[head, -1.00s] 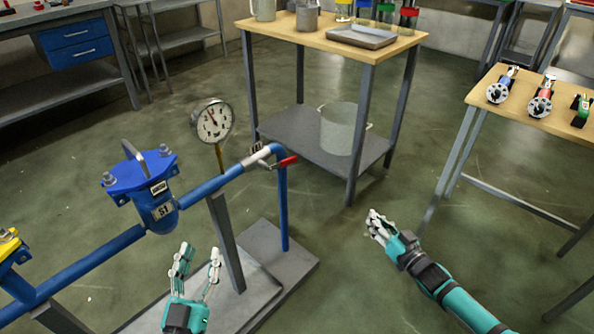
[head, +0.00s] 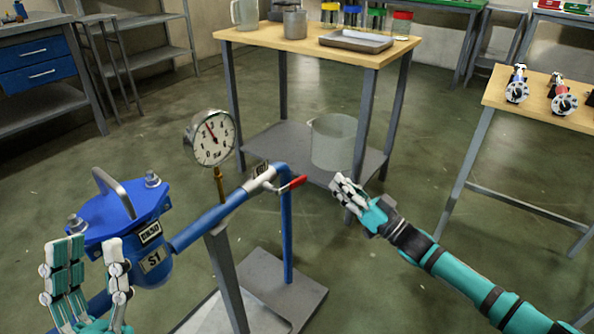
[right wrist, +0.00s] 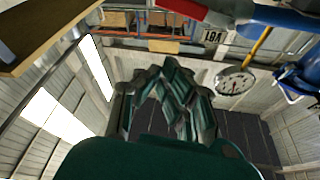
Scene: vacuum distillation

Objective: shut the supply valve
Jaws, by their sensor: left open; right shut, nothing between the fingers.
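The supply valve (head: 264,178) sits on the blue pipe, near the bend where the pipe turns down. Its red lever handle (head: 291,184) points to the right and slightly towards me, across the line of the pipe. In the right wrist view the red handle (right wrist: 182,8) shows at the top edge. My right gripper (head: 340,184) is shut and empty, a short way to the right of the handle and apart from it. It also shows in the right wrist view (right wrist: 172,84). My left gripper (head: 88,250) is open and empty in front of the blue strainer body.
A pressure gauge (head: 211,138) stands on the pipe left of the valve. The blue strainer (head: 115,215) is further left. A wooden-topped table (head: 290,42) with vessels stands behind. Another table (head: 497,98) with valves is at the right. The floor between is clear.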

